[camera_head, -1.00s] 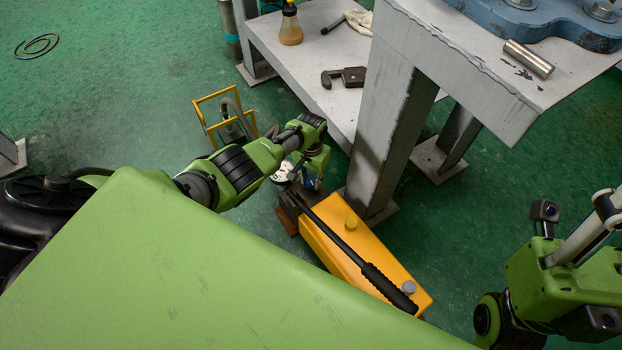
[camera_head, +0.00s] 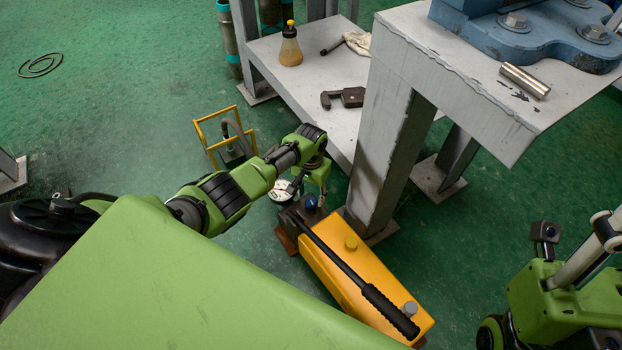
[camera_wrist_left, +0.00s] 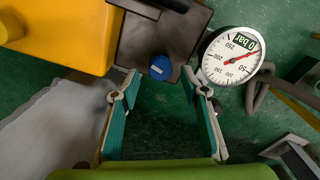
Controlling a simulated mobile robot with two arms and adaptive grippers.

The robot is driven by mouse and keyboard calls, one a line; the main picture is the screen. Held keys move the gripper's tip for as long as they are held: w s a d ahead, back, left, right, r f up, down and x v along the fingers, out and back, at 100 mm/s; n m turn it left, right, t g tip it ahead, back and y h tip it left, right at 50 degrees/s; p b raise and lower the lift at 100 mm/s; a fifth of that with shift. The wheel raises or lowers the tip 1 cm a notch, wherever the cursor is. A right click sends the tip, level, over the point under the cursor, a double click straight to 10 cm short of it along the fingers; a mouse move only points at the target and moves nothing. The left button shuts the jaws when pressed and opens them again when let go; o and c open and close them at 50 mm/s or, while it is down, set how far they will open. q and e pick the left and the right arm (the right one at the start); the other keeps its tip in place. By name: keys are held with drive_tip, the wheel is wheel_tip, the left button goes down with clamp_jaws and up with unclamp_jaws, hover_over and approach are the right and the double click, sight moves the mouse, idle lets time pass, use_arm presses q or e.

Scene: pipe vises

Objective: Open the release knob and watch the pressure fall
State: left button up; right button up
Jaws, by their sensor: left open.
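The blue release knob (camera_wrist_left: 160,67) with a white mark sits on the dark block (camera_head: 290,220) at the end of the yellow pump (camera_head: 355,270). In the head view the knob (camera_head: 311,201) shows just below my left gripper (camera_head: 318,193). In the left wrist view my left gripper (camera_wrist_left: 160,84) is open, its two fingers apart with the knob between and just beyond their tips. I cannot tell whether they touch it. The round white gauge (camera_wrist_left: 231,56) stands beside the block, its red needle pointing up and right; the exact reading is unclear. My right gripper's fingers are out of view.
The pump's black-gripped lever (camera_head: 350,262) lies along its top. A grey table leg (camera_head: 385,150) stands close beside the pump. A yellow frame (camera_head: 222,140) stands behind my left arm. A low shelf (camera_head: 335,75) holds a bottle (camera_head: 290,48) and a clamp-like tool (camera_head: 343,98).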

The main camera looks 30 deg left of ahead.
sight(311, 201)
use_arm(q)
wheel_tip(311, 201, up, 9)
idle(0.4)
drive_tip(key=shift+s, duration=0.1)
idle(0.4)
